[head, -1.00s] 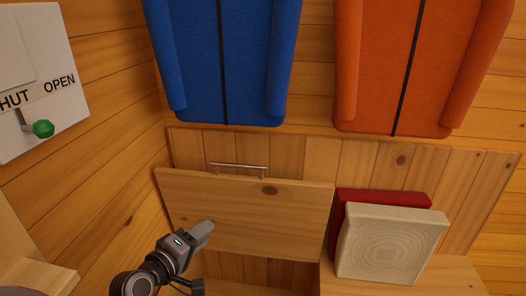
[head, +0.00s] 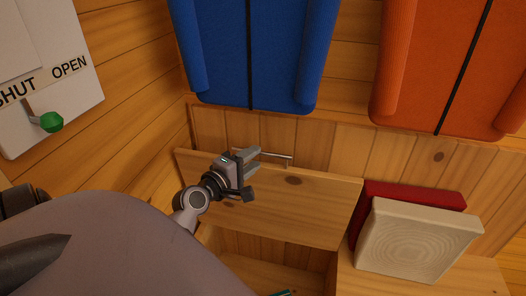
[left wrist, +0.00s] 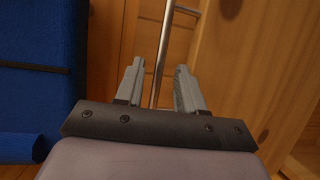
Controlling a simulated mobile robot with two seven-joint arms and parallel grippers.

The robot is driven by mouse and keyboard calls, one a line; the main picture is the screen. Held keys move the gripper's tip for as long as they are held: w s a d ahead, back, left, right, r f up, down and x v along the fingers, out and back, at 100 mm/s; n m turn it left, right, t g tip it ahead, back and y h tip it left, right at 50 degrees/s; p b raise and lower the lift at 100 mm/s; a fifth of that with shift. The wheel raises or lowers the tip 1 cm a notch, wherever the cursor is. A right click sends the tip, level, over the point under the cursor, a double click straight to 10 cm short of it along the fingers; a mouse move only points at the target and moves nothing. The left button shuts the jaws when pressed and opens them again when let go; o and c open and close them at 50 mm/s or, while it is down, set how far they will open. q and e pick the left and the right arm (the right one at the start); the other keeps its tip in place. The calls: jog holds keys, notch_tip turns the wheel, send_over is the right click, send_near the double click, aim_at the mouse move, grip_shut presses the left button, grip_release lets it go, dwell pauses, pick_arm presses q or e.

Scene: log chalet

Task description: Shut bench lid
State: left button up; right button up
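The wooden bench lid (head: 300,205) stands raised in the head view, above the open bench compartment (head: 262,272). A metal bar handle (head: 275,157) is at the lid's upper edge. My left gripper (head: 252,163) is open at the left end of the handle. In the left wrist view the handle bar (left wrist: 163,45) runs between the two spread fingers of the left gripper (left wrist: 158,85); I see no clear contact. The lid also shows on the right of that view (left wrist: 250,60). My right gripper is not in view.
A cream cushion (head: 415,240) and a red cushion (head: 412,193) stand on the bench right of the lid. Blue (head: 225,50) and orange (head: 420,70) padded things hang on the wall above. A panel with a green-knobbed lever (head: 50,122) is at left.

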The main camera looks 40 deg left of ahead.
pick_arm(q)
jog(key=shift+w+a+f, duration=0.1)
jog(key=shift+w+a, duration=0.05)
jog(key=shift+w, duration=0.95)
jog(key=shift+w+a+f, duration=0.1)
jog(key=shift+w, duration=0.95)
grip_shut()
